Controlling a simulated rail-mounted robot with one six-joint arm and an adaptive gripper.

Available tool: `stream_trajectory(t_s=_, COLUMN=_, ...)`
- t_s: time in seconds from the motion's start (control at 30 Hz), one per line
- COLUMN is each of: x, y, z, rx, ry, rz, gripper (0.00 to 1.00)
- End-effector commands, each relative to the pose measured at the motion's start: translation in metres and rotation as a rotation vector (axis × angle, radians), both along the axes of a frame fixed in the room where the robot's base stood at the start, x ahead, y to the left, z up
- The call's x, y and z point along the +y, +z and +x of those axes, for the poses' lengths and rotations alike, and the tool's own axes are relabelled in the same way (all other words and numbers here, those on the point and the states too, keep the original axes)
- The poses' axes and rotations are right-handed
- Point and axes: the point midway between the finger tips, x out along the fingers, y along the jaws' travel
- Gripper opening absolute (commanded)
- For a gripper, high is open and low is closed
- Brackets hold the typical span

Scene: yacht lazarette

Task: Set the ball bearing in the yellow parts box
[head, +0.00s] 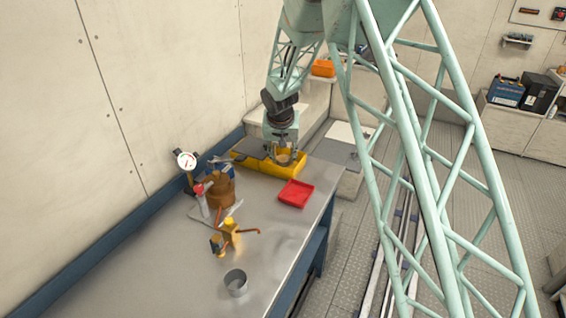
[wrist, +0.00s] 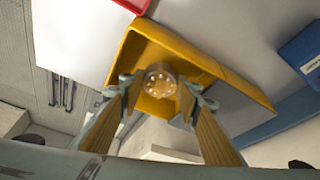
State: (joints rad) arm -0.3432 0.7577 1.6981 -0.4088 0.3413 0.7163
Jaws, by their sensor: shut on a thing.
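The yellow parts box (head: 298,170) stands at the far end of the grey bench in the head view. In the wrist view the yellow parts box (wrist: 222,74) lies below my gripper, its inside partly visible. The ball bearing (wrist: 160,82) is a round metal ring with balls around its face. My gripper (wrist: 158,92) is shut on the ball bearing, with one finger on each side. The bearing appears over the box's opening; I cannot tell whether it touches the floor. In the head view my gripper (head: 283,156) points down over the box, and the bearing is small there.
A red tray (head: 296,193) sits just in front of the box. A grey cup (head: 236,283), a brown pot (head: 220,191), a yellow valve piece (head: 230,232) and a dial gauge (head: 186,160) stand nearer on the bench. The bench's front right is clear.

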Motion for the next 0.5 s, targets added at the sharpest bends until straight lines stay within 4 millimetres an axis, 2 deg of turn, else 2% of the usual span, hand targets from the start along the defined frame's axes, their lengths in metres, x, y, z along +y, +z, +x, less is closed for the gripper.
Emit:
stream_trajectory(t_s=0.2, x=0.0, y=-0.017, z=0.0, rx=0.0, ry=-0.001, rz=0.0, gripper=0.16)
stream_trajectory(t_s=0.5, x=0.0, y=-0.018, z=0.0, rx=-0.001, ry=-0.001, rz=0.0, gripper=0.16)
